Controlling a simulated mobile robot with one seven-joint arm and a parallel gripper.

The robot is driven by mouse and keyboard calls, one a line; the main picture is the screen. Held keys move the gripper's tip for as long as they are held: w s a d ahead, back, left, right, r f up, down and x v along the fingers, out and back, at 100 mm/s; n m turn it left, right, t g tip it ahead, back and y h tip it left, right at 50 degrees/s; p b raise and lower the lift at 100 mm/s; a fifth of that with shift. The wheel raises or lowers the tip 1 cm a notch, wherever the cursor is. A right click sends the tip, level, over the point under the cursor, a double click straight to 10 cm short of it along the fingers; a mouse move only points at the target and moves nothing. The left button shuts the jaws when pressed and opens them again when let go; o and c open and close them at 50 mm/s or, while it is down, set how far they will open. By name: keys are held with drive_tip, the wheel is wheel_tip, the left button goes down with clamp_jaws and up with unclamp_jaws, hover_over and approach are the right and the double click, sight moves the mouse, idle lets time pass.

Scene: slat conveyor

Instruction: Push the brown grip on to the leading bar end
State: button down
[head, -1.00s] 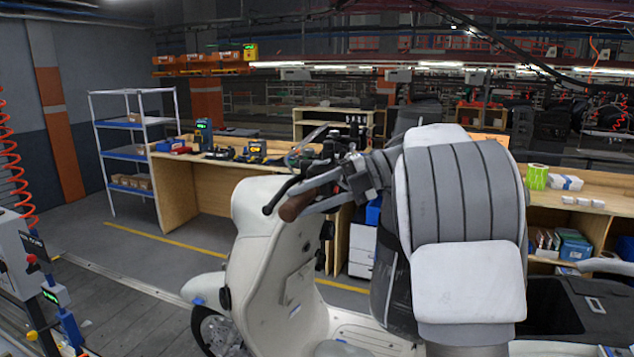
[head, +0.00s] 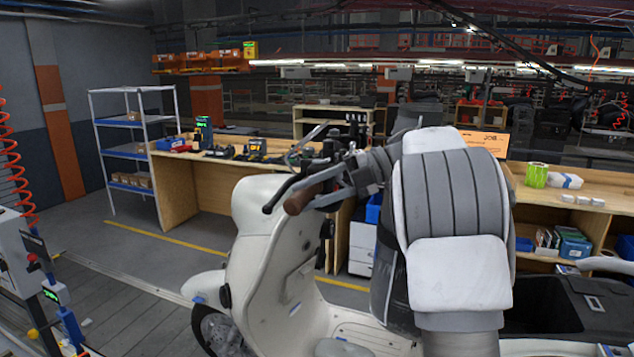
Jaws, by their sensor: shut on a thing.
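The brown grip (head: 299,202) is in the head view, near the scooter's handlebar, with its rounded end toward the lower left. My gripper (head: 318,197) is shut on the brown grip, its grey fingers reaching in from the right. The black lever or bar (head: 279,194) of the scooter's handlebar shows just left of and above the grip. The leading bar end itself is hidden or cannot be told apart here, so I cannot tell whether the grip is around it or only beside it.
The cream scooter (head: 262,240) stands in front of me, facing left. A wooden bench (head: 213,183) with tools stands behind it, and a blue-shelved rack (head: 127,152) is at the left. A control post (head: 20,255) stands at the near left. A second bench (head: 590,212) with boxes is at the right.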

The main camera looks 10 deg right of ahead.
drive_tip(key=shift+w+d, duration=0.3)
drive_tip(key=shift+w, duration=0.15)
drive_tip(key=shift+w, duration=0.1)
drive_tip(key=shift+w+d, duration=0.1)
drive_tip(key=shift+c, duration=2.1)
unclamp_jaws()
drive_tip(key=shift+w, duration=0.1)
drive_tip(key=shift+d, duration=0.1)
